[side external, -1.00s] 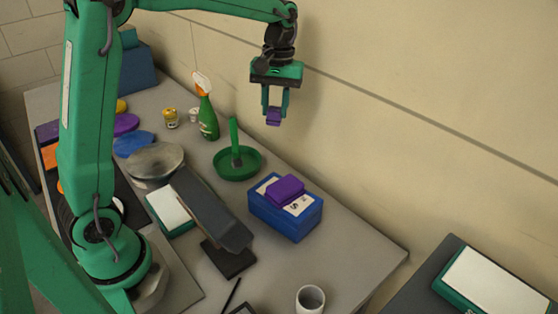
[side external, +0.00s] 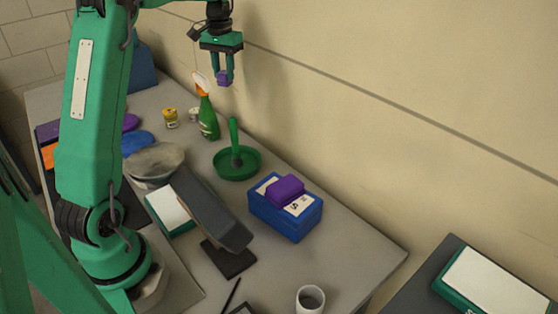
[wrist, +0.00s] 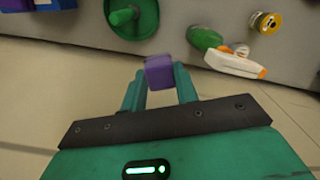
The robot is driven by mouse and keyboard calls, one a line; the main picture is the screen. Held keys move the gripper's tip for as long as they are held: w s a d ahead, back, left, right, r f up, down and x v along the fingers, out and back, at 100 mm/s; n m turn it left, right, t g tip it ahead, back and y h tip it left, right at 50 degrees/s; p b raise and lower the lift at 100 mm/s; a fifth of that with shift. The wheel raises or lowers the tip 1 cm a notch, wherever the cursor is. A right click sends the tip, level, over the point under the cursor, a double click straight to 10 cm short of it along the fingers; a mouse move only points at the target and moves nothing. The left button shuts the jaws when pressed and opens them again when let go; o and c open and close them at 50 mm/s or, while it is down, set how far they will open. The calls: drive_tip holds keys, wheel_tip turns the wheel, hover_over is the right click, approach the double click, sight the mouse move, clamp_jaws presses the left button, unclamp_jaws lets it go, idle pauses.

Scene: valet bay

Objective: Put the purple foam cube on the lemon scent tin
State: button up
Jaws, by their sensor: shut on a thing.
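My gripper (side external: 223,75) is shut on the purple foam cube (side external: 222,80) and holds it high in the air, near the wall. In the wrist view the cube (wrist: 158,72) sits between the two green fingertips (wrist: 160,84). A small yellow tin (side external: 170,118), which looks like the lemon scent tin, stands on the bench to the left of the spray bottle and well below the cube. It also shows at the top right of the wrist view (wrist: 265,22), apart from the cube. Its label is too small to read.
A green spray bottle (side external: 208,119) and a small white pot (side external: 194,114) stand beside the yellow tin. A green dish with an upright handle (side external: 237,165) and a blue box (side external: 285,218) bearing a purple block (side external: 284,189) are nearer. The wall (side external: 400,90) runs along the bench's back.

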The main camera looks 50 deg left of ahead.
drive_tip(key=a, duration=0.7)
drive_tip(key=s+a, duration=0.1)
drive_tip(key=a, duration=0.2)
drive_tip(key=shift+s+a+r, duration=0.1)
drive_tip(key=shift+a+r, duration=0.2)
drive_tip(key=shift+a, duration=0.1)
drive_tip(key=s+a, duration=0.4)
drive_tip(key=a, duration=0.6)
drive_tip(key=m, duration=1)
hover_over(195, 111)
wheel_tip(195, 111, down, 15)
drive_tip(key=shift+f, duration=0.1)
drive_tip(key=shift+f, duration=2.4)
drive_tip(key=shift+f, duration=0.1)
drive_tip(key=o, duration=1)
